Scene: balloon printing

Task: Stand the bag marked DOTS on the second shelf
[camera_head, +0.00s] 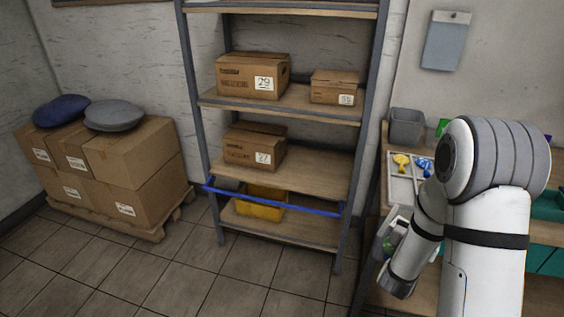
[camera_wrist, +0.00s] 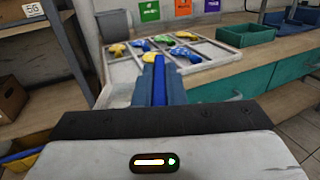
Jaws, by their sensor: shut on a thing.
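In the wrist view my gripper (camera_wrist: 160,92) is shut on a narrow bright blue thing (camera_wrist: 159,84), seen between the dark fingers. No DOTS mark can be read on it, and I cannot tell whether it is the bag. In the head view my gripper (camera_head: 387,242) hangs low at the right, beside the workbench, with its fingertips unclear. The shelf rack stands at the centre. Counting from the bottom, its second shelf (camera_head: 310,172) bears a carton marked 27 (camera_head: 255,147) on the left and is bare on the right.
A blue bar (camera_head: 275,199) crosses the rack front below that shelf, before a yellow bin (camera_head: 262,207). Cartons (camera_head: 253,77) stand on the shelf above. Stacked boxes (camera_head: 105,160) stand left. A sorting tray (camera_wrist: 200,68) of coloured pieces lies on the workbench. Floor before the rack is clear.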

